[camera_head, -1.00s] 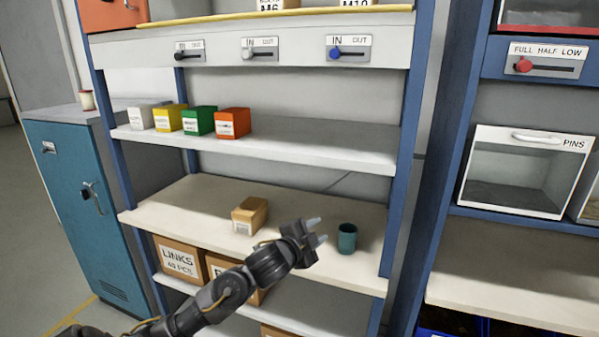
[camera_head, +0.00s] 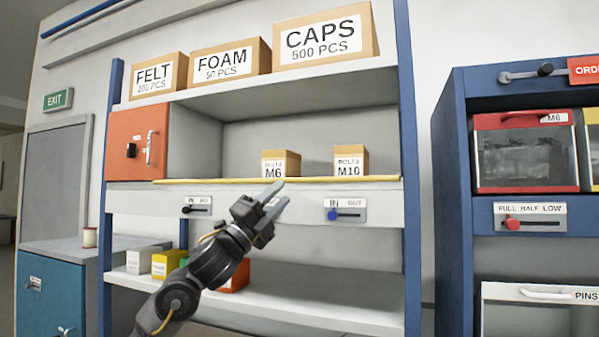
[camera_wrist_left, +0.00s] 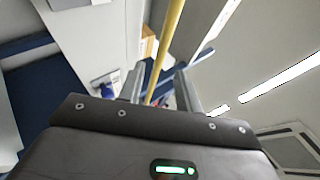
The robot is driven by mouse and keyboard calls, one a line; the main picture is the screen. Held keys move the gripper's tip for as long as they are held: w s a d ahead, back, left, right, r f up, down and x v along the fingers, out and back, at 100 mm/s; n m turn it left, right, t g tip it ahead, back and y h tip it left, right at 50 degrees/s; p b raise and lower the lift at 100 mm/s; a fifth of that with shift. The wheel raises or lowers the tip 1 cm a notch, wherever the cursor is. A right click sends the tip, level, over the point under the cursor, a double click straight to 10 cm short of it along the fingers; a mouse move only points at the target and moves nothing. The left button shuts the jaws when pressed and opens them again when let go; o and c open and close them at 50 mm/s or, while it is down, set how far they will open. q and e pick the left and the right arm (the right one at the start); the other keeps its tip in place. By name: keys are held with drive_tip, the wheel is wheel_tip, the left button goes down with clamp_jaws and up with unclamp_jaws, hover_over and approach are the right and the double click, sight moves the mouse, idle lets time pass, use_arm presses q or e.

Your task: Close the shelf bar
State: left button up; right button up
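The shelf bar is a thin yellow bar (camera_head: 225,181) lying level along the front edge of the shelf that holds the M6 and M10 boxes. It runs from in front of the orange cabinet to the right blue post. My left gripper (camera_head: 279,194) is in front of that shelf edge, near the middle of the bar, and its fingers look apart and empty. In the left wrist view the bar (camera_wrist_left: 172,30) runs down the picture between the two finger outlines (camera_wrist_left: 160,88). I cannot tell whether the fingers touch it. My right gripper does not show.
M6 (camera_head: 281,163) and M10 (camera_head: 351,160) boxes stand behind the bar. An orange cabinet (camera_head: 127,153) is at its left. A rail with sliders (camera_head: 345,210) is below. Large boxes (camera_head: 325,42) stand on top. A second blue rack (camera_head: 455,190) is at the right.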

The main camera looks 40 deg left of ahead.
sight(293, 182)
use_arm(q)
drive_tip(key=p+x, duration=0.4)
drive_tip(key=x, duration=0.3)
drive_tip(key=shift+w+r, duration=0.25)
drive_tip(key=shift+w+d+r+p, duration=0.2)
drive_tip(key=shift+w+p, duration=0.1)
drive_tip(key=shift+w, duration=0.15)
clamp_jaws()
